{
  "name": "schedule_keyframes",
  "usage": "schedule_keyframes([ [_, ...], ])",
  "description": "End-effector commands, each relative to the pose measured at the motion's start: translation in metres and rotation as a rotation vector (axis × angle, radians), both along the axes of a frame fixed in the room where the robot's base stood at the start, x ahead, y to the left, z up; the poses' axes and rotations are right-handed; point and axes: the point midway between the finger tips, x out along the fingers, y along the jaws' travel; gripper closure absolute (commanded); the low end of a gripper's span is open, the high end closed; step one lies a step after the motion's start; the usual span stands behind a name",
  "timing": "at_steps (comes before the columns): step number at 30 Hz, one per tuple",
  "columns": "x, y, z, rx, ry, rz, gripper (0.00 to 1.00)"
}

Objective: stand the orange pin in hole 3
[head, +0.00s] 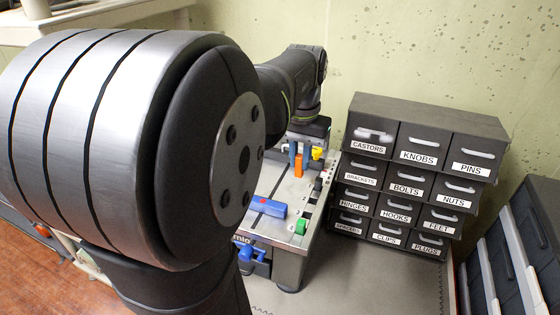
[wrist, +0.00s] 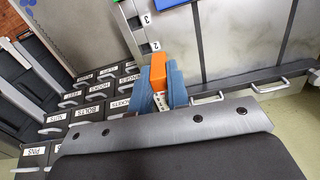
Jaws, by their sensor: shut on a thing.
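The orange pin (head: 299,166) is held between the blue fingers of my gripper (head: 298,150) over the far part of the metal-topped fixture (head: 268,181). In the wrist view the orange pin (wrist: 157,70) sticks out past the fingertips of my gripper (wrist: 160,84), which are shut on it. Beyond its tip there runs a strip with labels 2 (wrist: 155,46) and 3 (wrist: 146,19). The opening of hole 3 cannot be made out. I cannot tell whether the pin touches the fixture.
A yellow piece (head: 317,153) stands right of my gripper. A blue piece (head: 268,207) lies on the fixture's near part, with a green piece (head: 301,226) at its right edge. A labelled drawer cabinet (head: 412,160) stands to the right. Bare bench (head: 385,280) lies in front of it.

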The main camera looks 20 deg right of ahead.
Motion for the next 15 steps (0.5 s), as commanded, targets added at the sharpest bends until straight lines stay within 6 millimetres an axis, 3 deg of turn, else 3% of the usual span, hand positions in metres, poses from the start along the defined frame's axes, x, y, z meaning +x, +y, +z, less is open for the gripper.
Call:
schedule_keyframes([
  [10, -0.044, -0.022, 0.021, 0.0, 0.0, -0.001, 1.0],
  [15, -0.086, -0.031, 0.016, 0.0, 0.0, 0.009, 1.0],
])
